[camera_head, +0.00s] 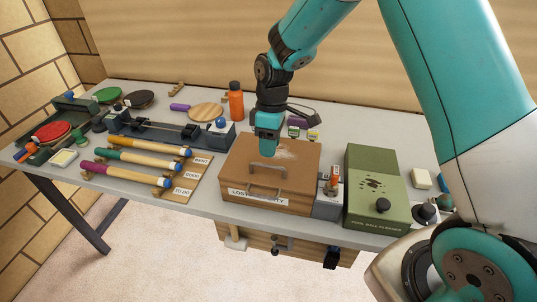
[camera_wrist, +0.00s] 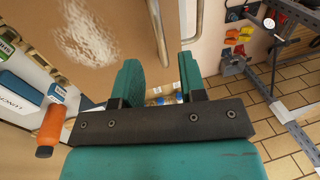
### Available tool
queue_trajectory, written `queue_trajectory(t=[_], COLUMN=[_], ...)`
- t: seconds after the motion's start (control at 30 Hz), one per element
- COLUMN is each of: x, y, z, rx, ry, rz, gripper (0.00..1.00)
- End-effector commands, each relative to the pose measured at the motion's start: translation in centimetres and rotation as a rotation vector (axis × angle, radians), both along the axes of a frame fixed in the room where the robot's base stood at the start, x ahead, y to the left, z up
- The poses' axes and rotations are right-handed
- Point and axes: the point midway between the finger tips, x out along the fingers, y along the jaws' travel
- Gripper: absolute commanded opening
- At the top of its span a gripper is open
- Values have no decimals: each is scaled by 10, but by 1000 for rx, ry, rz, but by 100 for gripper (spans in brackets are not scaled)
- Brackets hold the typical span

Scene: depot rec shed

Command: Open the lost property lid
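The lost property box (camera_head: 232,168) is a brown wooden box on the workbench, with a white label along its front. Its lid looks shut, with a pale scuffed patch on top. A metal handle (camera_head: 266,190) is near the front edge; a metal bar of it also shows in the wrist view (camera_wrist: 157,30), ahead of the fingers. My gripper (camera_head: 267,150) points down over the middle of the lid, behind the handle. In the wrist view my gripper (camera_wrist: 162,80) has its fingers apart with nothing held. Whether the fingertips touch the lid I cannot tell.
A green ball cleaner box (camera_head: 366,160) stands close on the right, a small grey unit between. An orange bottle (camera_head: 236,101) stands behind. Mallets (camera_head: 140,157) lie on a board to the left. Tools hang below the bench's front edge.

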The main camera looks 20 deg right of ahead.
Motion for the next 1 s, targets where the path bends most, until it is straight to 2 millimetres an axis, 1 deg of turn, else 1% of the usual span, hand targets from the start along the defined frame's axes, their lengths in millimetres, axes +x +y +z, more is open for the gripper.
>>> queue_trajectory(t=[0.1,0.2,0.3,0.43,0.63,0.67,0.7,0.77,0.8,0.83,1.0], x=[-5,-6,-7,-8,-7,-7,-7,-7,-7,-7,-7], y=[2,4,5,5,5,5,5,5,5,5,5], z=[-20,-32,-40,-45,-45,-45,-45,-45,-45,-45,-45], rx=[-1,0,1,0,1,1,1,1,1,1,1], ry=[5,4,1,0,-1,-1,-1,-1,-1,-1,-1], rz=[1,0,0,0,0,0,0,0,0,0,0], gripper=[38,38,38,38,38,36,27,13,4,0,0])
